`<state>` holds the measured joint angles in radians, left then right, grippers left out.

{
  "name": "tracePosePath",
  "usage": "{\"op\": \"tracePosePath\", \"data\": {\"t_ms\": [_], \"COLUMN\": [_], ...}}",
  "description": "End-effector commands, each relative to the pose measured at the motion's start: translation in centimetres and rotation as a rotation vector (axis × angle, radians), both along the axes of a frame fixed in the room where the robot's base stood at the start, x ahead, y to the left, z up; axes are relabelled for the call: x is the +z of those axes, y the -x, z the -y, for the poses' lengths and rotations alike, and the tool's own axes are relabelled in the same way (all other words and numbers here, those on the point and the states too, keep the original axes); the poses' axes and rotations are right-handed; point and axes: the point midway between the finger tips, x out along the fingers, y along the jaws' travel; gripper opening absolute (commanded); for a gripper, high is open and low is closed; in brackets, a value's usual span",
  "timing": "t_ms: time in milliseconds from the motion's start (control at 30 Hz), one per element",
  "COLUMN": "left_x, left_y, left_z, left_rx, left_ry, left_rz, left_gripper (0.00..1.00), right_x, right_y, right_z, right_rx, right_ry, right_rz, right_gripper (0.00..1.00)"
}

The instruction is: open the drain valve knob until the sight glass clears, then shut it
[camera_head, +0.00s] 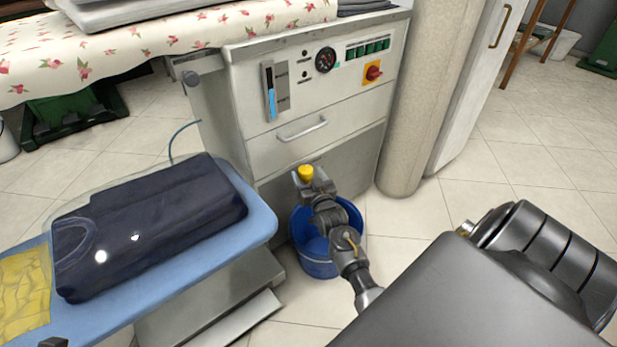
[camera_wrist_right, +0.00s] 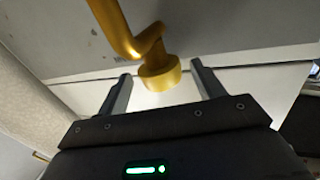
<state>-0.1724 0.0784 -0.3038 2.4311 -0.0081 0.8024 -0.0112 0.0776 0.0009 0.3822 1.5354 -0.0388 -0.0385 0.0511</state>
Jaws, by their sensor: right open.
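The yellow drain valve knob (camera_head: 306,173) is low on the front of the white machine, above a blue bucket (camera_head: 318,268). In the right wrist view the knob (camera_wrist_right: 160,76) hangs from a yellow pipe, between the two fingers of my right gripper (camera_wrist_right: 161,70). The fingers are open, with a visible gap on each side of the knob. In the head view my right gripper (camera_head: 309,180) is at the knob, over the bucket. The sight glass (camera_head: 269,92) on the control panel shows blue liquid in its lower part. My left gripper is not recognisable.
A blue ironing board (camera_head: 262,222) with a folded dark garment (camera_head: 150,222) stands close on the left. The machine's drawer handle (camera_head: 302,129) is above the knob. A beige column (camera_head: 420,95) stands right of the machine. Tiled floor is free on the right.

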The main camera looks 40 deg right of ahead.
Motion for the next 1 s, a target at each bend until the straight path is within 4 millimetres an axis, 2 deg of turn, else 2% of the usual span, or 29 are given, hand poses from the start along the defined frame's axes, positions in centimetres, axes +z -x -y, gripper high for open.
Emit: {"op": "tracePosePath", "data": {"t_ms": [100,433,767,1000], "left_x": [0.06,-0.08,0.11,-0.15], "left_y": [0.07,0.07,0.07,0.41], "left_z": [-0.01,-0.01,-0.03,-0.15], "left_rx": [0.0,-0.001,-0.001,-0.003], "left_ry": [0.0,0.0,0.001,0.002], "left_rz": [0.001,-0.005,-0.014,-0.038], "left_gripper": [0.0,0.0,0.0,0.0], "right_x": [0.02,0.01,0.16,0.19], "right_y": [0.02,0.04,0.12,0.19], "right_z": [0.0,0.0,0.25,0.75], "right_rx": [0.0,0.0,0.059,0.223], "right_ry": [0.0,0.0,0.003,0.006], "right_rz": [0.0,0.0,0.0,-0.004], "right_gripper": [0.65,0.23,0.23,0.23]}}
